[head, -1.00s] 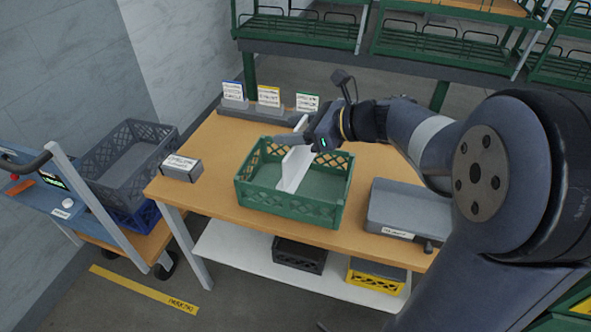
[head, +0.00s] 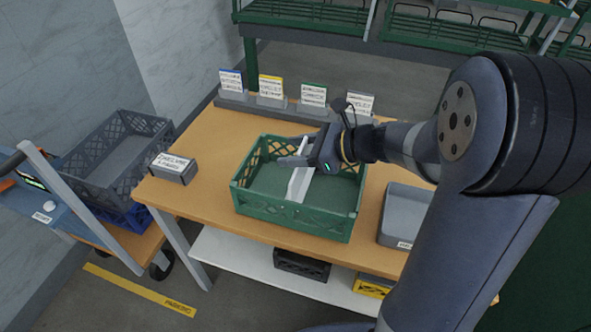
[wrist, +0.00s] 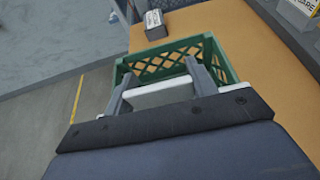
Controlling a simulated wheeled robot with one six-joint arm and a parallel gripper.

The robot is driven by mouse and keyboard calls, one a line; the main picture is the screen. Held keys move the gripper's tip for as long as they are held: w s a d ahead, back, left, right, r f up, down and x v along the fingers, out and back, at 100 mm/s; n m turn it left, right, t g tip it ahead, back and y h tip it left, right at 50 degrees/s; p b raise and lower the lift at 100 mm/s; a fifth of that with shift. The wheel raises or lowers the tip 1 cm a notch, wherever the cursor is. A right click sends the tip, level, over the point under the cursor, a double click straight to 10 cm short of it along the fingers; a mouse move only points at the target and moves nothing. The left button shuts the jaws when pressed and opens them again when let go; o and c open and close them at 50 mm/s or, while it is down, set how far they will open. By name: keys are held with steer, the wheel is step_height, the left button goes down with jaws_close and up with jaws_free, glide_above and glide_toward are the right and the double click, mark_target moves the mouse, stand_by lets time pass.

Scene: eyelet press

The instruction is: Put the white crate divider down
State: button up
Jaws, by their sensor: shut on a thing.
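The white crate divider (head: 299,184) stands on edge inside the green crate (head: 291,219), near its middle, running front to back. My gripper (head: 294,161) is shut on the far upper end of the divider. In the wrist view the divider (wrist: 158,94) lies between the two fingers, with the green crate (wrist: 226,70) around and beyond it. The divider's lower edge is hard to see, so I cannot tell whether it touches the crate floor.
The crate stands on a wooden table (head: 205,205). A small labelled grey block (head: 174,168) is to its left and a grey tray (head: 405,212) to its right. Several label cards stand in a rail (head: 250,104) behind. A cart with a grey crate (head: 112,160) is further left.

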steer(key=shift+f+b, duration=0.45)
steer(key=shift+f, duration=2.2)
steer(key=shift+f, duration=0.2)
steer(key=o, duration=1.3)
steer(key=shift+c, duration=0.2)
steer(key=shift+r, duration=0.2)
steer(key=shift+d+r, duration=0.15)
steer(key=shift+d, duration=0.1)
steer(key=p+v, duration=0.1)
steer(key=v, duration=1)
steer(key=shift+s+d, duration=0.2)
steer(key=shift+d, duration=0.05)
